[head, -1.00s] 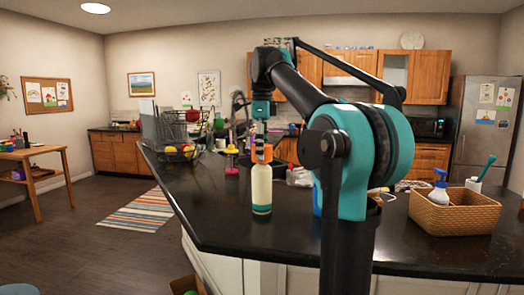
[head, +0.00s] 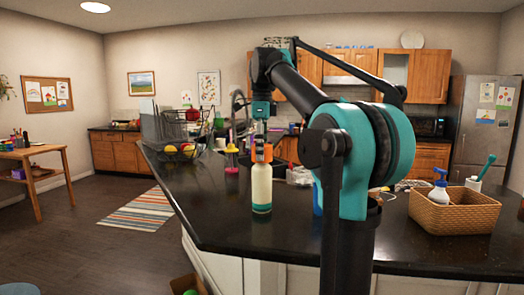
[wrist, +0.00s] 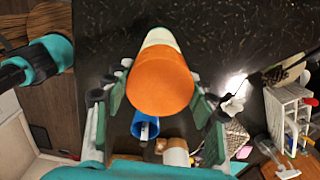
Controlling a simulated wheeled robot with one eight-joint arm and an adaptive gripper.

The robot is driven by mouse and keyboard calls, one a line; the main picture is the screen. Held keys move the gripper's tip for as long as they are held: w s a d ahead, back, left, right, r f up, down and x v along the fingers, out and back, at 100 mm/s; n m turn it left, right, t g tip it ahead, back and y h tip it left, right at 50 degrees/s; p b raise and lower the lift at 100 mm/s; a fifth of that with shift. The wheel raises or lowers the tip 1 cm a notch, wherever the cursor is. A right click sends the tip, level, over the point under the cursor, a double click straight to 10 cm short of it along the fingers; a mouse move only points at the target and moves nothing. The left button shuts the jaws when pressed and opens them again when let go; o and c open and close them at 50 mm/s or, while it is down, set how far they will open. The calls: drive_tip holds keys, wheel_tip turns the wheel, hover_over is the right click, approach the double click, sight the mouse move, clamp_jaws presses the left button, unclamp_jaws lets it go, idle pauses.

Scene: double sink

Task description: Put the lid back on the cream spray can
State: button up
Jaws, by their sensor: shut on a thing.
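The cream spray can (head: 261,190) stands upright on the dark counter, with a teal band near its base. The orange lid (head: 263,153) is directly above the can, in line with it, and appears to touch its top; I cannot tell whether it is fully seated. My gripper (head: 262,143) points down from above and is shut on the orange lid. In the wrist view the lid (wrist: 160,82) lies between the two fingers (wrist: 157,100) and hides most of the can (wrist: 160,38) behind it. The rim where lid and can meet is hidden there.
A pink and yellow item (head: 231,160) stands left of the can. A blue object (wrist: 147,124) is close by in the wrist view. A wicker basket (head: 455,217) with a spray bottle is at the right. The counter in front of the can is clear.

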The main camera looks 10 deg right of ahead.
idle(0.3)
drive_tip(key=o, duration=0.9)
drive_tip(key=shift+o, duration=0.3)
drive_tip(key=o, duration=0.4)
drive_tip(key=shift+r, duration=3.5)
